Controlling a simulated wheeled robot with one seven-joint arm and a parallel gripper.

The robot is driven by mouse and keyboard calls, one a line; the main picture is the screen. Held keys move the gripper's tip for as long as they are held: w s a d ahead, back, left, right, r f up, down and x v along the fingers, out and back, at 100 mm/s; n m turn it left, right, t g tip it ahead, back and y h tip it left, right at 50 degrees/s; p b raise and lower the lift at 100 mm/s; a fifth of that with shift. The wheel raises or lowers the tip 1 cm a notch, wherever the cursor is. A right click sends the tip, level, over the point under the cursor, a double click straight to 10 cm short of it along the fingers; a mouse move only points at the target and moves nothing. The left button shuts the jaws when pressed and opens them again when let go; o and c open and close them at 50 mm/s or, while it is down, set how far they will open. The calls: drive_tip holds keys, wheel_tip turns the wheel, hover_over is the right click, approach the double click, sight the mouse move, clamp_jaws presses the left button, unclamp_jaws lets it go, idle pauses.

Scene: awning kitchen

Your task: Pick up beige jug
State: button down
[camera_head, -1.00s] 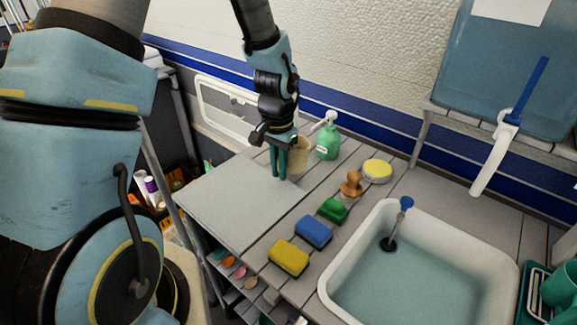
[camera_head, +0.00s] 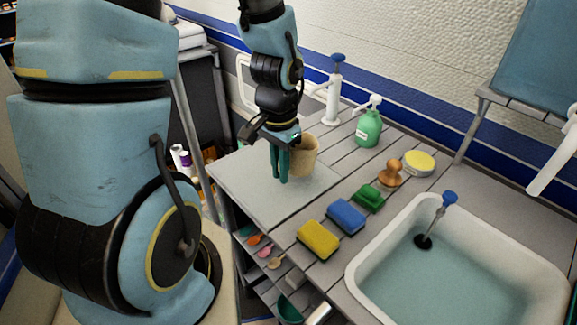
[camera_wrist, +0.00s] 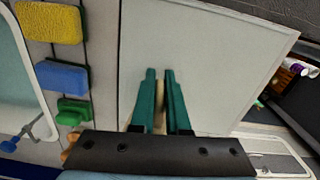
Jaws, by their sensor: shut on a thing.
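The beige jug (camera_head: 304,155) is at the far left end of the counter, above or on the pale grey board (camera_head: 245,185). My gripper (camera_head: 282,178) points downward, with its green fingers at the jug's left side. It is shut on the jug. The fingers and wrist hide part of the jug. In the wrist view, a beige strip of the jug (camera_wrist: 160,115) shows between the two green fingers (camera_wrist: 160,75). I cannot tell whether the jug's base touches the board.

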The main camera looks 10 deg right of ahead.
drive_tip(key=shift+s+a, duration=0.3)
drive_tip(key=shift+a, duration=0.2)
idle(0.8)
